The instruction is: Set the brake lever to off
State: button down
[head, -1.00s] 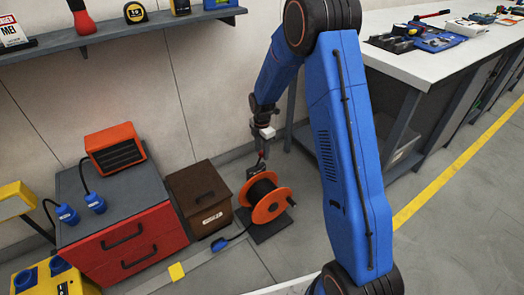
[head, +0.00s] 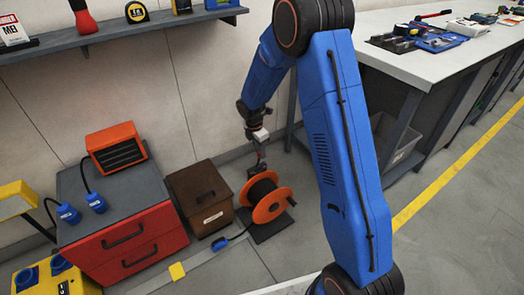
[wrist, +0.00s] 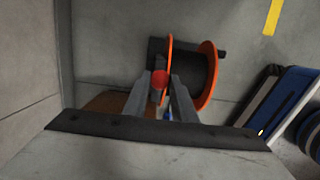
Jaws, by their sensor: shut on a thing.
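The orange-flanged cable reel (head: 270,208) with black cable stands on a dark base plate on the floor. It also shows in the wrist view (wrist: 208,80). The brake lever's red knob (wrist: 160,79) shows between my fingertips in the wrist view, beside the reel's flange. My gripper (wrist: 160,85) is shut on this knob. In the head view my gripper (head: 260,169) reaches down at the top of the reel, on its wall side. The lever's shaft and any off marking are hidden, so I cannot tell its setting.
A brown box (head: 203,196) stands close left of the reel, then a red drawer cabinet (head: 150,235) with an orange heater (head: 116,150). A wall shelf (head: 130,34) is above. A white-topped workbench (head: 400,70) stands right. Floor in front of the reel is mostly clear.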

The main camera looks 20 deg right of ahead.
jog(key=a+h, duration=0.2)
jog(key=shift+s+a+t+h, duration=0.3)
jog(key=shift+s+a+t, duration=0.05)
jog(key=shift+s+t, duration=0.05)
jog(key=shift+s+a+f+t+h, duration=0.1)
jog(key=shift+s+a+t+h, duration=0.05)
jog(key=shift+a+h, duration=0.3)
jog(key=shift+s+a+t+h, duration=0.15)
jog(key=shift+a+h, duration=0.25)
jog(key=shift+h, duration=0.05)
jog(key=shift+s+a+f+t+h, duration=0.2)
jog(key=shift+a+f+t+h, duration=0.1)
jog(key=shift+a+h, duration=0.5)
jog(key=shift+s+a+f+t+h, duration=0.25)
jog(key=shift+a+h, duration=0.2)
jog(key=shift+h, duration=0.55)
jog(key=c, duration=1.5)
grip_release()
jog(key=shift+o, duration=0.2)
jog(key=v, duration=1.7)
jog(key=shift+a+r, duration=0.1)
jog(key=shift+r, duration=0.05)
